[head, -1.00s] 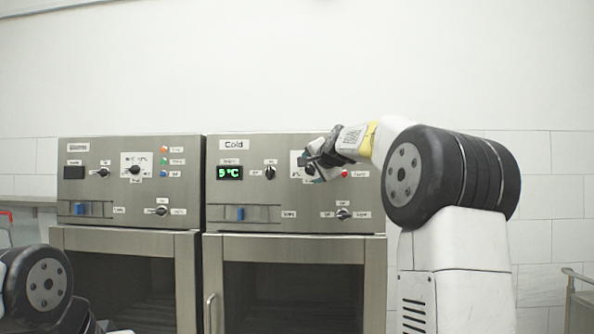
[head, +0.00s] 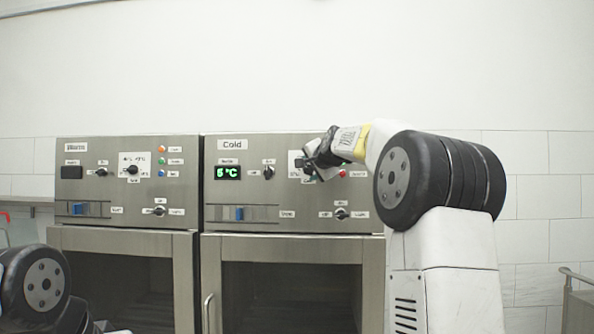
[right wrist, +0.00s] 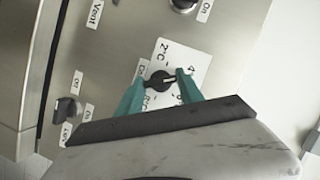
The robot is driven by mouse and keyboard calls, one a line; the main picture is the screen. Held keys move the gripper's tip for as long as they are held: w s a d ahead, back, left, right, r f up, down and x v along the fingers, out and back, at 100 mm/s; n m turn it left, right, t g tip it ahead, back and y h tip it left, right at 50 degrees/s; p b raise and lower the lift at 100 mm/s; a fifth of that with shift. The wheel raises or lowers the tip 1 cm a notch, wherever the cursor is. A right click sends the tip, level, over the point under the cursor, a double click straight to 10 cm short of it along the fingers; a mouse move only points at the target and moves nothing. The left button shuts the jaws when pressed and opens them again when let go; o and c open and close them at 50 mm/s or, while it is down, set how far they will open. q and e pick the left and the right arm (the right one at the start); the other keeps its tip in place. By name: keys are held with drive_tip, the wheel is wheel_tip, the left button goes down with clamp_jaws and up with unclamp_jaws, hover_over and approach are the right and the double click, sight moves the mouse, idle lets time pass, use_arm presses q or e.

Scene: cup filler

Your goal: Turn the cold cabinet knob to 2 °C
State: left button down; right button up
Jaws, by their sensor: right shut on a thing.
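The cold cabinet (head: 330,225) is the right one of two steel cabinets, labelled "Cold". Its green display (head: 228,172) shows a single digit before °C, which looks like 5 or 6. My right gripper (right wrist: 161,78) is shut on the temperature knob (right wrist: 160,84), one teal finger on each side. The black knob sits on a white dial plate (right wrist: 190,60) with "2°C" and "4" legible; other marks are partly covered by the fingers. A pale line on the knob points towards the right finger. In the head view my right gripper hides the knob. My left gripper is out of view.
A similar cabinet (head: 125,222) stands directly to the left. Near the dial are a red button (head: 342,173), a switch knob (head: 268,172) and a lower knob (head: 341,214). A cart (head: 578,295) stands at the far right.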

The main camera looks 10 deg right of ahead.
drive_tip(key=n+h, duration=0.1)
drive_tip(key=n, duration=0.1)
drive_tip(key=n+g+h, duration=0.1)
drive_tip(key=n, duration=0.1)
drive_tip(key=shift+a+r+g, duration=0.1)
drive_tip(key=shift+a+g, duration=0.1)
drive_tip(key=shift+g, duration=0.1)
drive_tip(key=n+g+h, duration=0.1)
drive_tip(key=n+h, duration=0.1)
drive_tip(key=n, duration=0.2)
idle(0.3)
drive_tip(key=shift+h, duration=0.4)
drive_tip(key=o, duration=1.4)
drive_tip(key=shift+a, duration=0.1)
drive_tip(key=v, duration=0.7)
drive_tip(key=shift+s+r, duration=0.2)
drive_tip(key=shift+s, duration=0.1)
